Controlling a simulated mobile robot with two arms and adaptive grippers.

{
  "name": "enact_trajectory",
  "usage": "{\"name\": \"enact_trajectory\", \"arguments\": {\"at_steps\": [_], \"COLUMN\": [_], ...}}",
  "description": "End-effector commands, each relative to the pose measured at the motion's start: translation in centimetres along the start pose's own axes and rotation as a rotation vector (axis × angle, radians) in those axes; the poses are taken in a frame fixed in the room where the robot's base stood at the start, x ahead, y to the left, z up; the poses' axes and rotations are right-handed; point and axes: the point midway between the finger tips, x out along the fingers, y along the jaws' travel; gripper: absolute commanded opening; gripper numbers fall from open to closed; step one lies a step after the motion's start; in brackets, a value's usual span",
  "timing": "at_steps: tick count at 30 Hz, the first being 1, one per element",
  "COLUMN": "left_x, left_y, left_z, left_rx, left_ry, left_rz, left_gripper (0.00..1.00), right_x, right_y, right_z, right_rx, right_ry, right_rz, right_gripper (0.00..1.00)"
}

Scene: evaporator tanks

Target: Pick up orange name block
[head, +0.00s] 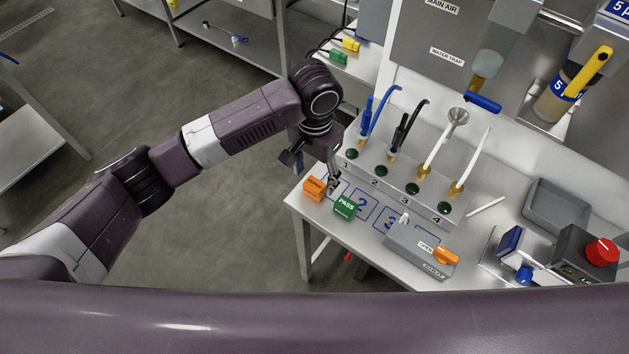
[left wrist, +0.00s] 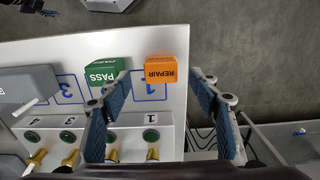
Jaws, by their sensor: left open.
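The orange block (head: 314,188) sits on the bench near its left edge in the head view, close to the numbered squares. In the left wrist view the orange block (left wrist: 161,69) is labelled REPAIR and lies ahead of my fingers, between their lines. My left gripper (left wrist: 160,78) is open and empty, with its blue-padded fingers on either side. In the head view my left gripper (head: 331,184) is just right of the orange block and partly hidden by the wrist. A green PASS block (head: 346,207) stands right of the orange one; it also shows in the left wrist view (left wrist: 103,72).
A sloped panel (head: 400,182) with numbered green buttons and hoses stands behind the blocks. A grey box with an orange switch (head: 421,250) and a red button (head: 601,251) lie to the right. The bench's left edge (head: 291,203) is close to the orange block.

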Motion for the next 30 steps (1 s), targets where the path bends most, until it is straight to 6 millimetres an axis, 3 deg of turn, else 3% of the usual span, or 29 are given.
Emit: {"name": "enact_trajectory", "arguments": {"at_steps": [9,18,30], "left_x": [4.2,4.9,4.9], "left_y": [0.0,0.0,0.0], "left_z": [0.0,0.0,0.0], "left_rx": [-0.001,0.000,0.000], "left_ry": [-0.001,0.001,0.001], "left_rz": [-0.001,-0.001,-0.001], "left_gripper": [0.56,0.56,0.12], "right_x": [-1.8,-1.8,-1.8], "right_y": [0.0,0.0,0.0], "right_z": [-0.3,-0.3,-0.2], "right_rx": [0.000,0.000,0.001], "right_ry": [0.001,0.001,0.001], "right_rz": [0.000,0.000,0.000], "right_gripper": [0.60,0.60,0.60]}}
